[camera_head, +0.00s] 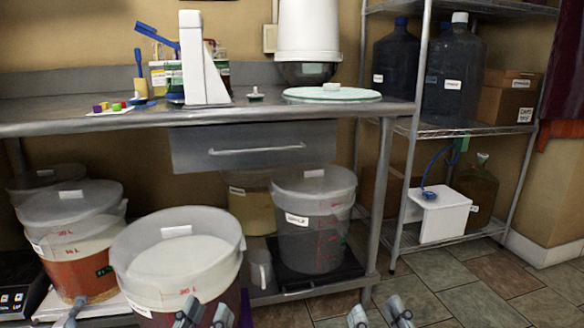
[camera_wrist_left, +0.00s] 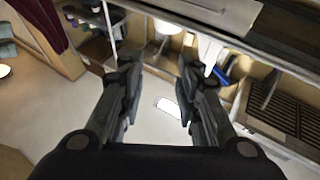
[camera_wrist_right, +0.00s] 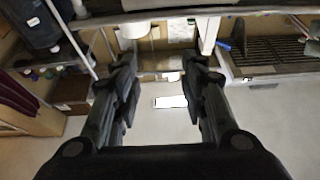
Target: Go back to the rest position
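My left gripper (camera_head: 204,314) is at the bottom edge of the head view, in front of the nearest lidded bucket (camera_head: 178,262). Its fingers (camera_wrist_left: 158,95) stand apart with nothing between them in the left wrist view. My right gripper (camera_head: 381,312) is at the bottom edge of the head view, over the tiled floor. Its fingers (camera_wrist_right: 160,90) are also apart and empty in the right wrist view. Both grippers are clear of the steel table.
A steel table (camera_head: 250,112) with a drawer (camera_head: 255,146) spans the back. Buckets stand below it, including a dark one (camera_head: 312,225) and an orange-filled one (camera_head: 75,240). A wire rack (camera_head: 470,131) with large bottles is at right. Tiled floor (camera_head: 480,295) is free at lower right.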

